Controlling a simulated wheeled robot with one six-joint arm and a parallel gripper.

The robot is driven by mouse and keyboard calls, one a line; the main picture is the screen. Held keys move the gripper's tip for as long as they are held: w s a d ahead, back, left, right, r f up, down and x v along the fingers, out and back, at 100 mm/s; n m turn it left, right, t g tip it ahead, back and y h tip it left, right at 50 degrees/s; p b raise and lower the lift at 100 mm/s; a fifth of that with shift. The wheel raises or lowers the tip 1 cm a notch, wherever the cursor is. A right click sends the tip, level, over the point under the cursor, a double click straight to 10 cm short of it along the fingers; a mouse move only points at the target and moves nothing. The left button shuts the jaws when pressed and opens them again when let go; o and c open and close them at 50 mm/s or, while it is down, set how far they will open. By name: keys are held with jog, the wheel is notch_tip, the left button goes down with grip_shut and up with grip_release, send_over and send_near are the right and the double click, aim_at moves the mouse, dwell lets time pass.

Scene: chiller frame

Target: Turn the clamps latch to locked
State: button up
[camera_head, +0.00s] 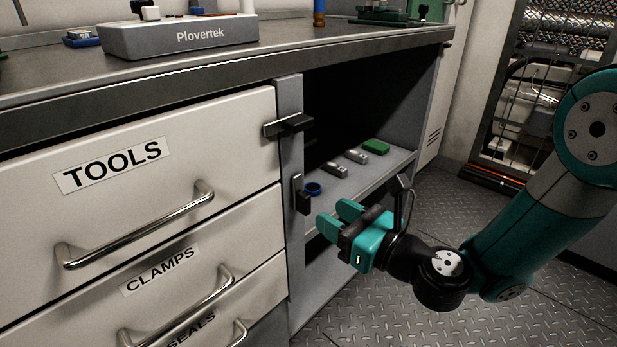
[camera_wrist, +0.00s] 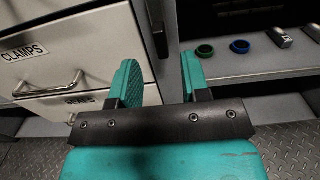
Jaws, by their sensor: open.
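The clamps latch (camera_head: 302,198) is a small black handle on the grey post to the right of the CLAMPS drawer (camera_head: 170,275). It stands upright, clear of the drawer front. In the wrist view a dark upright piece that looks like this latch (camera_wrist: 158,38) shows between and beyond the fingers. My gripper (camera_head: 338,216) is open and empty, just right of and below the latch, with its teal fingers pointing at the post. The fingers also show in the wrist view (camera_wrist: 158,74), apart from the latch as far as I can tell.
The TOOLS drawer (camera_head: 120,200) above has its own black latch (camera_head: 290,124), lying sideways. Bar handles (camera_head: 190,295) stick out from the drawers. The open shelf (camera_head: 350,185) right of the post holds rings and small blocks. The floor (camera_head: 430,210) at right is clear.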

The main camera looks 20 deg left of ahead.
aim_at(309, 202)
jog(key=shift+w+a+r+p, duration=0.1)
jog(key=shift+a+r+p, duration=0.3)
jog(key=shift+p, duration=0.25)
jog(key=x, duration=0.4)
jog(key=f+x, duration=0.1)
jog(key=x, duration=0.1)
grip_shut()
